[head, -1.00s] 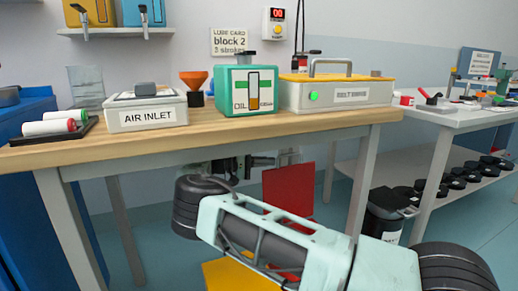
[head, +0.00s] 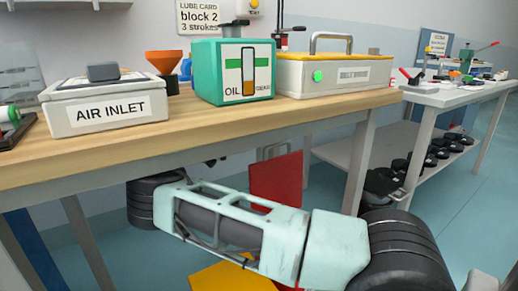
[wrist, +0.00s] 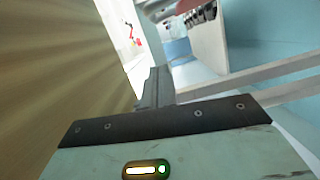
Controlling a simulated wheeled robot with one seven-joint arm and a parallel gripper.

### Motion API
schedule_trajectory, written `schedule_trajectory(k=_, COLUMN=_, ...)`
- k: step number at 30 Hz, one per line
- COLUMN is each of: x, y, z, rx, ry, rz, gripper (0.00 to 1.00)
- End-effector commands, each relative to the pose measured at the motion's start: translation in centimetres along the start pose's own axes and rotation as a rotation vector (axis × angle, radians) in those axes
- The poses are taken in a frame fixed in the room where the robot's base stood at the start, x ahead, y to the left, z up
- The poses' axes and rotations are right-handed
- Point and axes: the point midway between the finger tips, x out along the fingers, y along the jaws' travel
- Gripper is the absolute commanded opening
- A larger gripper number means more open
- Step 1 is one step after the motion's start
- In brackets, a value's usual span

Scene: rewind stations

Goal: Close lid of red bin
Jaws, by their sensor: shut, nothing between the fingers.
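An upright red panel (head: 277,180), which looks like the raised lid of the red bin, stands under the front of the workbench in the head view. My arm crosses in front of its lower part. The bin's body is mostly hidden behind my arm, with only a small bit of red showing below it. My gripper (wrist: 155,88) shows in the wrist view with its fingers together and nothing between them. It is beside a wooden surface and light rails. The bin cannot be made out in the wrist view, and my gripper's fingers are hidden in the head view.
A yellow panel (head: 232,278) is low in front, below my arm. The wooden workbench (head: 190,130) carries the air inlet box (head: 105,108), the green oil box (head: 232,72) and the belt-drive case (head: 335,74). A second bench (head: 465,93) is at right. Blue floor at far right is clear.

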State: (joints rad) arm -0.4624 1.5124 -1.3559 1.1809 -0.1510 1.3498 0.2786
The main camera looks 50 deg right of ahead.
Motion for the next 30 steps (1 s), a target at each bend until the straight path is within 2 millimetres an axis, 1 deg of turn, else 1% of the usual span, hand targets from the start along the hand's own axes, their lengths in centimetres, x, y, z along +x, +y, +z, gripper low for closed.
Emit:
schedule_trajectory(k=1, x=1.1, y=-0.4, z=0.1, rx=0.0, ry=-0.004, rz=0.001, gripper=0.0)
schedule_trajectory(k=6, x=4.7, y=-0.3, z=0.1, rx=0.001, ry=-0.004, rz=0.001, gripper=0.0)
schedule_trajectory(k=8, x=4.5, y=-0.3, z=1.0, rx=0.0, ry=0.001, rz=0.0, gripper=0.0)
schedule_trajectory(k=12, x=4.9, y=-0.2, z=2.5, rx=0.001, ry=0.0, rz=0.0, gripper=0.0)
schedule_trajectory(k=16, x=5.2, y=-0.1, z=3.4, rx=0.001, ry=0.0, rz=-0.001, gripper=0.0)
schedule_trajectory(k=21, x=5.3, y=0.0, z=3.9, rx=0.001, ry=0.002, rz=-0.002, gripper=0.0)
schedule_trajectory(k=30, x=5.3, y=0.0, z=3.9, rx=0.001, ry=0.001, rz=-0.001, gripper=0.0)
